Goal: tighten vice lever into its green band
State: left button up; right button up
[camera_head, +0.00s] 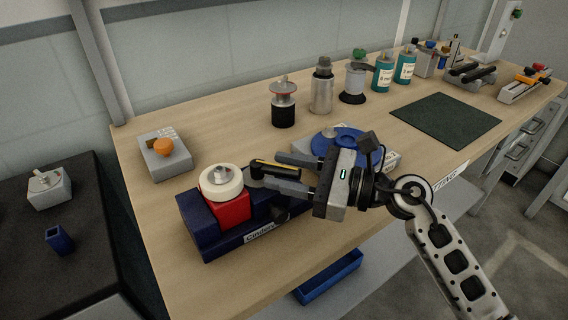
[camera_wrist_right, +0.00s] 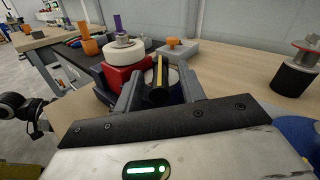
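The dark blue vice (camera_head: 213,240) stands at the bench's near left edge, with a red block (camera_head: 232,210) in it and a cream round part (camera_head: 221,181) on top. The vice lever (camera_head: 275,170), black with a yellow stripe, points from the vice toward my right gripper (camera_head: 281,172). In the right wrist view the lever (camera_wrist_right: 159,80) lies between the two grey fingers (camera_wrist_right: 160,88), with gaps seeming to show on both sides. The gripper looks open around it. I cannot make out a green band at the vice. My left gripper is not seen in the head view.
A blue disc on a pale base (camera_head: 346,137) sits just behind my right gripper. A grey box with an orange knob (camera_head: 164,155) is at the left. Canisters (camera_head: 321,92) and teal bottles (camera_head: 383,75) stand behind. A dark green mat (camera_head: 444,119) lies right.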

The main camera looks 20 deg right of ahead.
jog(key=shift+w+a, duration=0.2)
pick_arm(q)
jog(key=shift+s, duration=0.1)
pick_arm(e)
grip_shut()
jog(key=shift+s+a+r+m+t+h+p, duration=0.1)
jog(key=shift+s+m+t+h+p, duration=0.05)
jog(key=shift+m+t+h+p, duration=0.3)
jog(key=shift+s+a+r+m+t+h+p, duration=0.15)
jog(key=shift+m+t+h+p, duration=0.1)
jog(key=shift+t+p, duration=0.3)
jog(key=shift+f, duration=0.3)
grip_release()
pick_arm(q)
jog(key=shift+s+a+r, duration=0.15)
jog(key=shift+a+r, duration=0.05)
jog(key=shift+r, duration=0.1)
pick_arm(e)
jog(key=shift+d, duration=0.1)
